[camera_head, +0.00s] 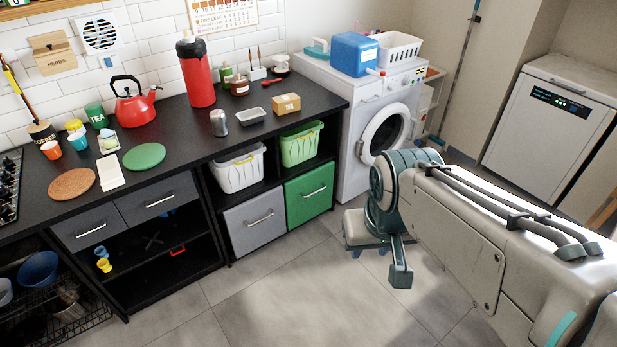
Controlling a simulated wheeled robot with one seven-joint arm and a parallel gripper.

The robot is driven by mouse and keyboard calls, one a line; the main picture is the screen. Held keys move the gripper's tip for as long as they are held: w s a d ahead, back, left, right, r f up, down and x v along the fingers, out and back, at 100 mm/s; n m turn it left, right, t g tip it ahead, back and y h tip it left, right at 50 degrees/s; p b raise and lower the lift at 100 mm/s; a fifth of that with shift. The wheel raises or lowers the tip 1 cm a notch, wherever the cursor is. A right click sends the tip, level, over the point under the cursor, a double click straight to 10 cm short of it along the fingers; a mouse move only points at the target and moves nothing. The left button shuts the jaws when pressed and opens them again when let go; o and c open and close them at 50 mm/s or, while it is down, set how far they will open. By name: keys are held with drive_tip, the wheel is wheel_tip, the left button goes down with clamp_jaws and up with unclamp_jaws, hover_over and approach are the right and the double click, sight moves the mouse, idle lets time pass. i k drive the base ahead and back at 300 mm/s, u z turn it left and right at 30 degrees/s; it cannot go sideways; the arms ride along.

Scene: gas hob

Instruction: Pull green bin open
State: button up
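The green bin (309,196) is a fabric drawer with a pale bar handle (315,192) on its front. It sits in the lower right compartment of the black shelf unit, beside the washing machine, and its front looks flush with the grey bin beside it. My gripper (380,258) hangs over the floor to the right of the green bin, in front of the washing machine, apart from the handle. Part of it is hidden by my own wrist and arm, so I cannot tell whether its fingers are open or shut. I see nothing held in it.
A grey bin (255,222) stands left of the green bin. A green basket (301,143) and a white basket (238,168) sit on the shelf above. The washing machine (350,150) stands to the right. The tiled floor (290,285) in front is clear.

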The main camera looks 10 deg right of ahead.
sight(294, 180)
drive_tip(key=u, duration=0.7)
drive_tip(key=i, duration=1.9)
drive_tip(key=z, duration=0.65)
drive_tip(key=i, duration=0.35)
drive_tip(key=z, duration=0.35)
